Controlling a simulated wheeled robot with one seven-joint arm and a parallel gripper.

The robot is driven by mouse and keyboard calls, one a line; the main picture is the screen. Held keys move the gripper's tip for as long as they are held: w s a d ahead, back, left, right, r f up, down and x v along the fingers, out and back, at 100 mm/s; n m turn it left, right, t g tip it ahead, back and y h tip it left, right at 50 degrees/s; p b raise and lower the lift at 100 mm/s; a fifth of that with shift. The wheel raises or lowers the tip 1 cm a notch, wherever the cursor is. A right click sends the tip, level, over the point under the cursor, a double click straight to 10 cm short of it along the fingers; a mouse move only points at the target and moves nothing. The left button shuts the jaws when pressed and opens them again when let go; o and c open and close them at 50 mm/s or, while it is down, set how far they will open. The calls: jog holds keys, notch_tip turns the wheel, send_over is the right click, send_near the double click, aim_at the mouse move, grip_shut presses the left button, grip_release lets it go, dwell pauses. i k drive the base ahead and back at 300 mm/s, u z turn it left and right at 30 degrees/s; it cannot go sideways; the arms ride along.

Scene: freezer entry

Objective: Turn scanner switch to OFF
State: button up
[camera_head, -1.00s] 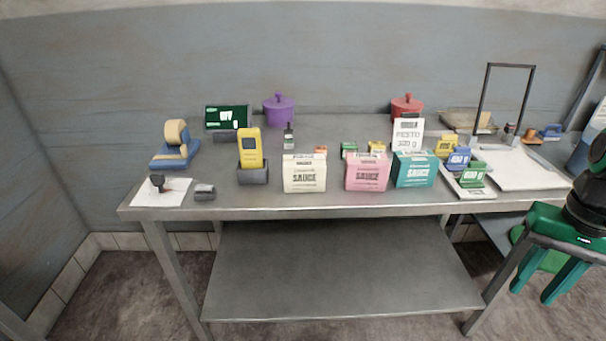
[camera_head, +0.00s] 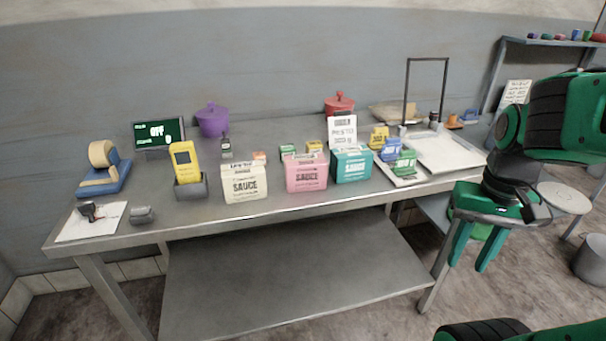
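A yellow handheld scanner (camera_head: 185,160) with a dark screen stands upright in a grey cradle (camera_head: 191,190) on the left part of the metal table. Behind it a dark green display (camera_head: 158,134) shows white letters that look like OFF. I cannot make out a switch on the scanner; a small dark upright device (camera_head: 226,147) stands to its right. My gripper (camera_head: 469,266) hangs at the table's right front side, fingers down and apart, empty. It is far to the right of the scanner and touches nothing I can see.
Sauce boxes in cream (camera_head: 244,184), pink (camera_head: 306,174) and teal (camera_head: 351,165) line the metal table (camera_head: 290,206). A tape dispenser (camera_head: 103,168), stamp (camera_head: 90,211) and small grey object (camera_head: 142,214) lie left. A white tray (camera_head: 450,153) and round stool (camera_head: 565,197) are right.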

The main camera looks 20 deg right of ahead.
aim_at(86, 210)
jog(key=u, duration=1.25)
